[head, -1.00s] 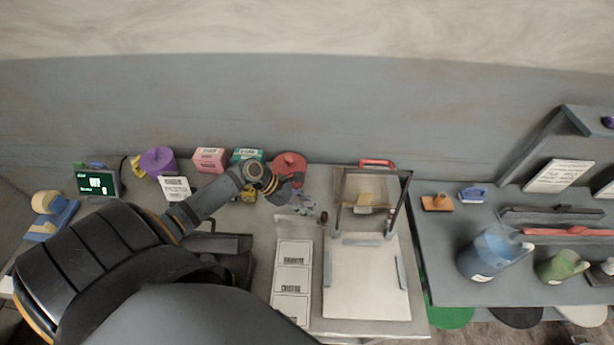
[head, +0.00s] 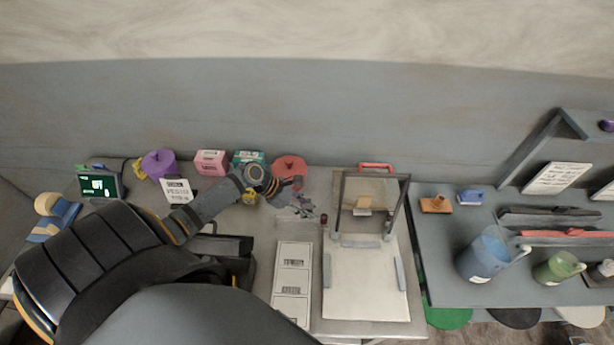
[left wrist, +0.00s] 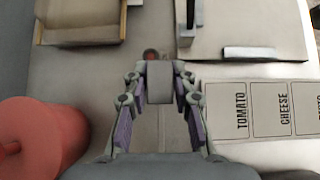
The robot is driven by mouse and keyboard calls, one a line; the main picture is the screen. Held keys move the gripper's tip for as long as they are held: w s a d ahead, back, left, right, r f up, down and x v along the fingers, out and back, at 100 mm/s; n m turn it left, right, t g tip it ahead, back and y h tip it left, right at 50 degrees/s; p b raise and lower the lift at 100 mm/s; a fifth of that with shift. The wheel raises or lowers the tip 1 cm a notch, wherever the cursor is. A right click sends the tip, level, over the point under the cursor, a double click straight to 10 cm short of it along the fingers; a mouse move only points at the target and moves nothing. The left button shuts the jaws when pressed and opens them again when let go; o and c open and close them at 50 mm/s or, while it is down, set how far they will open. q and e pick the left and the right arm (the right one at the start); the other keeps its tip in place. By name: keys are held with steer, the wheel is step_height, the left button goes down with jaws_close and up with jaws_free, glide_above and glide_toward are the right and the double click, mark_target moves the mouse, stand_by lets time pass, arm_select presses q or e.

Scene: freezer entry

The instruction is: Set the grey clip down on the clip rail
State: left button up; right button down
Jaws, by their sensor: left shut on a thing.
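My left gripper (head: 303,208) reaches over the back middle of the table, right of the dark arm links. It is shut on a small grey block, the grey clip (left wrist: 161,82), which shows between its fingertips in the left wrist view. In the head view the fingers mostly hide the clip. A pale strip (head: 290,222) lies on the table just in front of the gripper, with a small dark red knob (head: 323,219) at its right end; I cannot tell whether this is the clip rail. The gap between clip and table is unclear. My right gripper is out of view.
A red lidded tub (head: 289,167) stands close behind the gripper. A dark upright frame (head: 405,203) and a white board (head: 364,290) are to the right. A label sheet (head: 291,270) lies in front. Boxes (head: 211,162) and a purple tub (head: 158,163) stand left.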

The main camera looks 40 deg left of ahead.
arm_select(q)
steer(key=shift+f+b, duration=0.6)
steer(key=shift+f, duration=1)
steer(key=shift+s+d+f, duration=0.1)
steer(key=shift+s+f, duration=0.1)
steer(key=shift+s, duration=0.05)
steer(key=o, duration=1)
